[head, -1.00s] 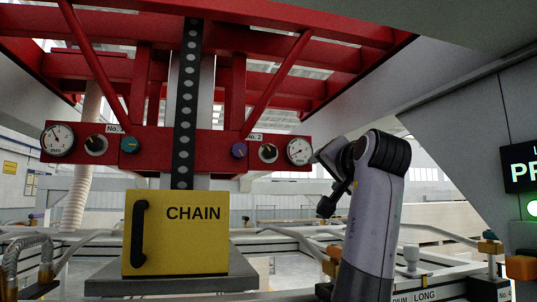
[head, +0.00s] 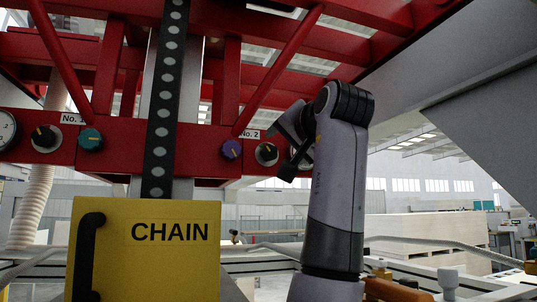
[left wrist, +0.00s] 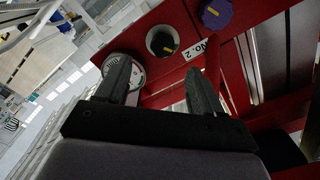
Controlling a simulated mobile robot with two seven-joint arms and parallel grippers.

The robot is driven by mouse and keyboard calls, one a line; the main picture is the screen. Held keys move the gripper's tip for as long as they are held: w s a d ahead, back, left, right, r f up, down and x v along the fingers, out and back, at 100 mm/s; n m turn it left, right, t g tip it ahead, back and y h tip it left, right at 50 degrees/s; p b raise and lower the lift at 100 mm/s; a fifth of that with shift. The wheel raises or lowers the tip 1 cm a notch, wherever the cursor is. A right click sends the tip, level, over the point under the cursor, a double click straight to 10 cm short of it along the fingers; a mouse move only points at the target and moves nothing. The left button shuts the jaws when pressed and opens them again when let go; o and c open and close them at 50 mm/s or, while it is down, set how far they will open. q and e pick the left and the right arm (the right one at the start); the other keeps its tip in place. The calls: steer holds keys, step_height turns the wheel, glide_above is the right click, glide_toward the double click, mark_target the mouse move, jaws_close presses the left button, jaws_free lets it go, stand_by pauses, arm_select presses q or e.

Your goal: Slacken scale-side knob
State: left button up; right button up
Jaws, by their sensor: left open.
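The red panel (head: 195,150) carries the No. 2 set: a purple knob (head: 231,149), a dark knob with a yellow mark (head: 267,154), and a round gauge mostly hidden behind my arm. My left gripper (head: 290,148) is just right of the dark knob in the head view. In the left wrist view its jaws (left wrist: 158,88) are open and empty. There the gauge (left wrist: 133,72) is partly behind one finger, the dark knob (left wrist: 162,42) lies beyond the gap between the fingertips, and the purple knob (left wrist: 215,13) is farther right. No finger visibly grips a knob. My right gripper is out of view.
The No. 1 set, with a dark knob (head: 46,138) and a teal knob (head: 91,139), is at the left of the panel. A yellow CHAIN box (head: 150,250) stands below. Red frame bars (head: 280,70) run above, and a perforated black strip (head: 161,110) hangs centrally.

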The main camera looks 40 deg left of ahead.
mark_target(271, 151)
arm_select(q)
steer(key=x, duration=0.2)
steer(key=p+x, duration=0.1)
steer(key=x, duration=0.1)
steer(key=p+x, duration=0.1)
steer(key=x, duration=0.1)
steer(key=shift+a+r, duration=0.25)
steer(key=shift+r, duration=0.05)
steer(key=shift+w+a+f, duration=0.1)
steer(key=shift+w+a, duration=0.1)
steer(key=shift+a, duration=0.25)
steer(key=c, duration=1.1)
